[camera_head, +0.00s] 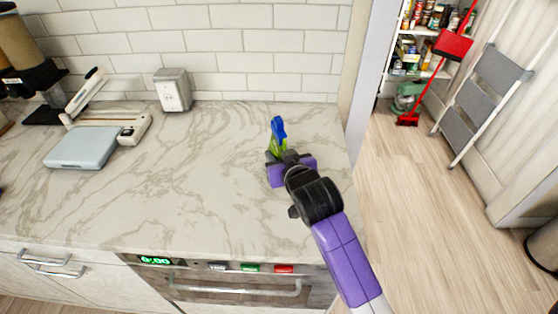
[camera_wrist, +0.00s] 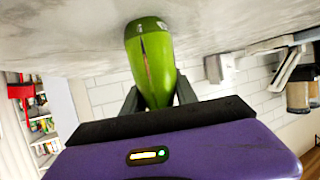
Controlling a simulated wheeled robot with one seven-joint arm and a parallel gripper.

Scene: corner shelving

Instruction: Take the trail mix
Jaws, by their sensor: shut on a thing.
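A small green package with a blue top (camera_head: 278,134), which I take to be the trail mix, is over the marble counter near its right end. In the wrist view the green package (camera_wrist: 150,58) sits between my two dark fingers, with a dark slit-like mark down its side. My gripper (camera_head: 277,155) is shut on it. My purple and black arm reaches in from the lower right. The package's lower part is hidden behind my gripper in the head view. I cannot tell whether it touches the counter.
The marble counter (camera_head: 190,215) is clear around my gripper. A scale (camera_head: 84,147), a white device and an outlet box (camera_head: 174,90) stand at the left and back. An oven (camera_head: 230,284) is below. Right of the counter are open floor, pantry shelves, a red broom and a step ladder (camera_head: 480,95).

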